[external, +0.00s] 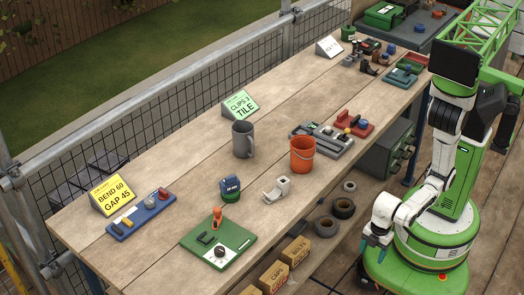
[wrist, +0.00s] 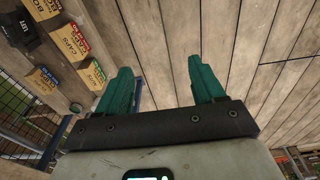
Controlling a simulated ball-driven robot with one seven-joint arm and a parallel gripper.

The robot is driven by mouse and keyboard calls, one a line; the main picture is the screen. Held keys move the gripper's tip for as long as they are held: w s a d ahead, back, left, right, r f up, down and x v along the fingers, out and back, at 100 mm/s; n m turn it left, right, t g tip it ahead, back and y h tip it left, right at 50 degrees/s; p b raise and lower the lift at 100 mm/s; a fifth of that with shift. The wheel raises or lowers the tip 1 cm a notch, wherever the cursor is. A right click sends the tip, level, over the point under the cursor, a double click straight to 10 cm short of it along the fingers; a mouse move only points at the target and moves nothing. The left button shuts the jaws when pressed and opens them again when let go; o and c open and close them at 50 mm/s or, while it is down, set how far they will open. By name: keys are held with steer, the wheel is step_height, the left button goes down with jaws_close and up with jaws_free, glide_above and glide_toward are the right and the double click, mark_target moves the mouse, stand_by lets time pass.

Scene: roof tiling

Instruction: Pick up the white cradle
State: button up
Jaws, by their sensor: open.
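The white cradle (external: 276,189) sits on the wooden workbench (external: 165,177), near its front edge, in the external view. It is a small pale piece with a raised end at the right. My gripper (external: 373,250) hangs low in front of the bench, right of and below the cradle, well apart from it. In the wrist view my gripper (wrist: 166,85) shows two green fingers spread apart with nothing between them. The cradle is not in the wrist view.
An orange bucket (external: 302,155), a grey mug (external: 243,139) and a dark blue item (external: 230,189) stand around the cradle. A green board (external: 219,246) lies to its left. Boxes (external: 273,277) and black rolls (external: 343,208) sit below the bench top. Bench surface beside the cradle is clear.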

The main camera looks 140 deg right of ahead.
steer(key=w+d+r+m+h+p, duration=0.1)
steer(key=w+d+r+m+h, duration=0.3)
steer(key=d, duration=0.6)
steer(key=m+g+p, duration=0.1)
steer(key=m+p, duration=0.2)
steer(key=m, duration=0.6)
glide_toward(283, 181)
steer(key=w+a+f, duration=0.2)
steer(key=f, duration=0.1)
steer(key=w+a+f, duration=0.1)
steer(key=w+f, duration=0.1)
steer(key=shift+a+f, duration=0.15)
steer(key=shift+a, duration=0.05)
steer(key=s+d+r+m+y+p, duration=0.3)
steer(key=d+r+m+y, duration=0.1)
steer(key=d+r+m, duration=0.3)
steer(key=shift+a+f+p, duration=0.2)
steer(key=shift+f+p, duration=0.05)
steer(key=shift+f, duration=2.3)
steer(key=shift+a+f+p, duration=0.15)
steer(key=shift+f+p, duration=0.05)
steer(key=shift+f, duration=2.35)
steer(key=c, duration=1.1)
